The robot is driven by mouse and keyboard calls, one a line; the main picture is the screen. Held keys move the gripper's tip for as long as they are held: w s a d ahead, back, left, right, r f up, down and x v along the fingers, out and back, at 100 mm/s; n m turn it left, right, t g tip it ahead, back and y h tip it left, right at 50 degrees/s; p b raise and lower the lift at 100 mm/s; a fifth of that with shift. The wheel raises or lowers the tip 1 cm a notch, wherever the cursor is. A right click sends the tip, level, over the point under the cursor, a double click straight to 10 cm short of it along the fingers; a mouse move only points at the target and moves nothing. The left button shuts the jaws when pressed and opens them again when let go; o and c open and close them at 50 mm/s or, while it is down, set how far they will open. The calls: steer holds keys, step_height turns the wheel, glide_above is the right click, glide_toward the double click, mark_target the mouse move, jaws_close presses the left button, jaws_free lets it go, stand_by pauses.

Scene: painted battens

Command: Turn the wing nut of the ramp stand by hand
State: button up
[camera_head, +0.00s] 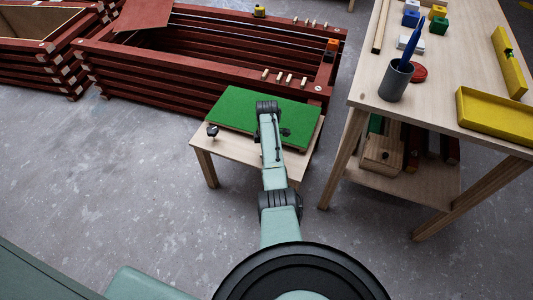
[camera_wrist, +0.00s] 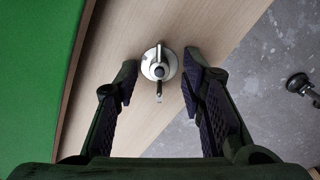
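The wing nut (camera_wrist: 160,68) is a silver metal piece with a round base on pale wood, in the upper middle of the wrist view. Its wings point up and down in that picture. My gripper (camera_wrist: 160,72) is open, with one dark finger on each side of it and a visible gap to each; it holds nothing. The green board (camera_wrist: 30,75) lies to the left, and it also shows in the head view (camera_head: 235,108) on a low wooden stand (camera_head: 235,150). In the head view my arm reaches over the board and I cannot make out the wing nut.
Another dark knob (camera_wrist: 299,84) shows right of the wood in the wrist view. Stacked red battens (camera_head: 200,60) stand behind. A wooden table (camera_head: 440,75) with a pen cup (camera_head: 396,82) stands right. Grey floor is clear left.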

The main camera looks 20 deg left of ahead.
step_height(320, 180, up, 12)
stand_by(0.6)
stand_by(0.5)
